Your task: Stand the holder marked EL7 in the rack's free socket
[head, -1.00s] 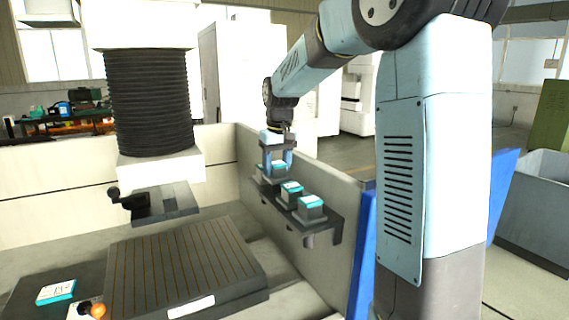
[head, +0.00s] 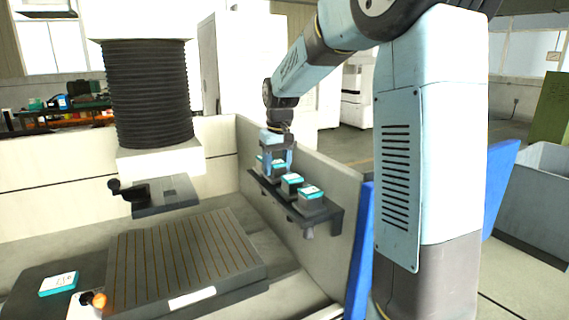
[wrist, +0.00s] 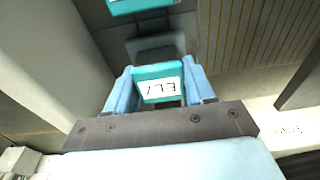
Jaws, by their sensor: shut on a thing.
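My gripper (wrist: 160,92) is shut on the holder marked EL7 (wrist: 158,82), a teal-topped block with a white label, upside down in the wrist view. The blue fingers press its two sides. In the head view my gripper (head: 277,163) is at the far end of the rack (head: 325,222), a dark shelf on the inner wall. Two teal-topped holders, one in the middle (head: 291,182) and one at the near end (head: 311,197), stand in the rack. The fingers hide the socket under EL7, so I cannot tell whether it is seated.
A slotted worktable (head: 185,255) lies left of the rack, under a black bellows column (head: 150,95). A teal and white box (head: 58,284) lies at the lower left near an orange knob (head: 98,300). The enclosure wall (head: 305,165) runs close behind the rack.

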